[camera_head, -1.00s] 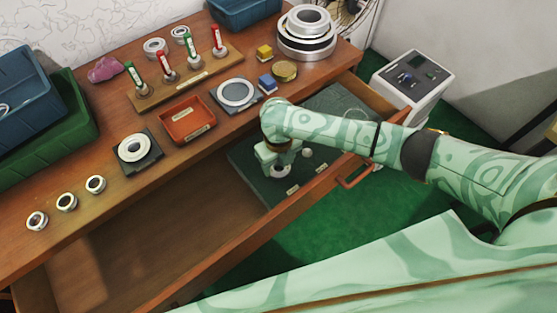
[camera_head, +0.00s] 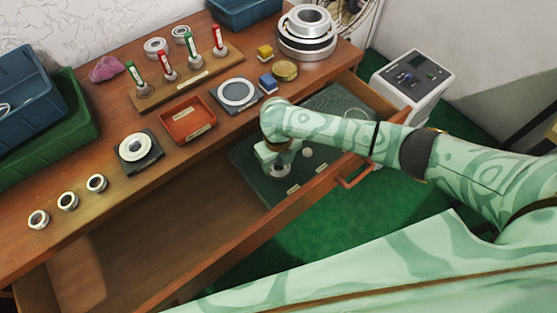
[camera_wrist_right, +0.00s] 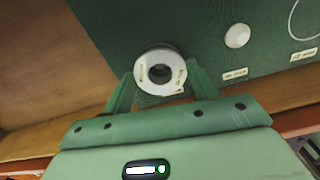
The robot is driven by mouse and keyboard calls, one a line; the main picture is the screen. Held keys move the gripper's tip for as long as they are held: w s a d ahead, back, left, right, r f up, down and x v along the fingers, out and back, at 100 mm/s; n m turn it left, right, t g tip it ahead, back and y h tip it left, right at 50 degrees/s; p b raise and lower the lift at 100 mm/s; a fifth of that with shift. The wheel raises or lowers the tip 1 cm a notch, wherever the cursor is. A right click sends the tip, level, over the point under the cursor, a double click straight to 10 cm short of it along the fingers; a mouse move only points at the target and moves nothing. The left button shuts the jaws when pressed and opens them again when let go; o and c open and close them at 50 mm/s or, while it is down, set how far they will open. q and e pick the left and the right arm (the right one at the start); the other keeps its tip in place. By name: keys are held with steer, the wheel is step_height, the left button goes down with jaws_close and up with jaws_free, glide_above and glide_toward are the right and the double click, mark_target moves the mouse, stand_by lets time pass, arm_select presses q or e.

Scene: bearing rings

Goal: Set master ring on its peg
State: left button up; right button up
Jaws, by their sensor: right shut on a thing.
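My right gripper (camera_head: 280,168) is over the green mat in the open drawer. In the right wrist view its fingers (camera_wrist_right: 161,88) are shut on a white-faced ring (camera_wrist_right: 160,72) with a dark bore and small markings. The ring also shows below the gripper in the head view (camera_head: 279,172). A pale round knob (camera_wrist_right: 237,36), perhaps a peg top, stands on the mat beside the ring, apart from it; it also shows in the head view (camera_head: 307,153). What lies under the ring is hidden, so I cannot tell whether it touches a peg. My left gripper is not in view.
The drawer (camera_head: 190,235) is open, its left part bare. The mat (camera_head: 250,180) carries small labels and a thin circle outline. On the bench are a red tray (camera_head: 187,119), a ring on a dark plate (camera_head: 139,147), several small rings and a rack of tagged pegs (camera_head: 190,82).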

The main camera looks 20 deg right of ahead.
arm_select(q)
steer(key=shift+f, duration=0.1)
arm_select(e)
steer(key=shift+f, duration=0.1)
steer(key=shift+f+b, duration=0.7)
steer(key=shift+f, duration=0.3)
steer(key=o, duration=1.1)
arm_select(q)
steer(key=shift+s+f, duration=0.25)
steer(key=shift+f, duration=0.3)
arm_select(e)
steer(key=shift+o, duration=0.2)
arm_select(q)
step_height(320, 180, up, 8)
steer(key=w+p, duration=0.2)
steer(key=p, duration=0.5)
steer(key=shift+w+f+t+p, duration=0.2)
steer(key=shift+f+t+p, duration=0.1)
steer(key=shift+p, duration=0.1)
arm_select(e)
step_height(320, 180, up, 16)
steer(key=shift+r, duration=0.15)
